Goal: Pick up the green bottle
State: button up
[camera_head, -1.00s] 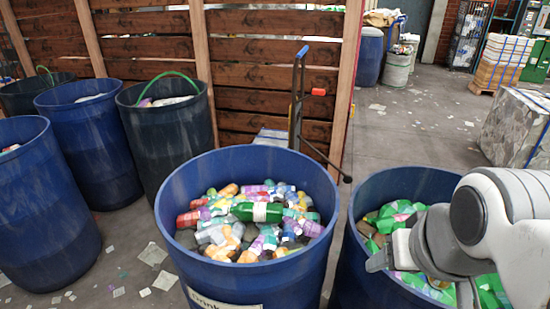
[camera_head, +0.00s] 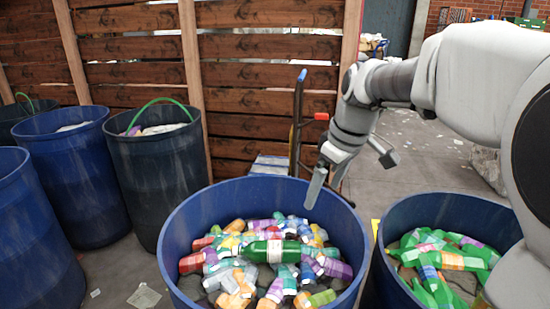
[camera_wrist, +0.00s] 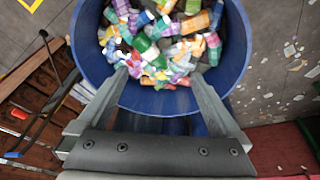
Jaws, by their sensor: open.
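The green bottle (camera_head: 268,251) with a white label lies on its side on top of a heap of mixed bottles in the middle blue barrel (camera_head: 182,248). My gripper (camera_head: 350,184) is above the back right rim of this barrel, above and to the right of the bottle and apart from it. In the wrist view my gripper (camera_wrist: 158,75) has its two fingers spread with nothing between them. The barrel is below and beyond the fingertips there. A green patch (camera_wrist: 148,49) among the bottles looks like the green bottle, partly covered by a label.
A second blue barrel (camera_head: 397,219) with mostly green bottles stands on the right. More barrels (camera_head: 70,180) stand at the left. A wooden slat wall (camera_head: 262,75) and a hand truck (camera_head: 297,125) are behind the middle barrel. The heap has close neighbours around the bottle.

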jog(key=w+a+f+n+g+y+b, duration=0.15)
jog(key=w+f+n, duration=0.25)
jog(key=w+f, duration=0.6)
jog(key=n+g+y+b, duration=0.1)
jog(key=n, duration=0.4)
send_near(281, 245)
jog(key=x, duration=0.2)
jog(key=b+x, duration=0.1)
jog(key=x, duration=0.3)
jog(key=shift+w+a+f+b, duration=0.15)
jog(key=shift+w+a+b, duration=0.1)
jog(key=shift+a+b, duration=0.1)
jog(key=shift+s+d+x, duration=0.1)
jog(key=shift+x, duration=1.3)
jog(key=shift+s+d+x, duration=0.1)
jog(key=shift+d+x, duration=0.05)
jog(key=shift+x, duration=1.25)
jog(key=shift+f, duration=0.1)
jog(key=c, duration=1.2)
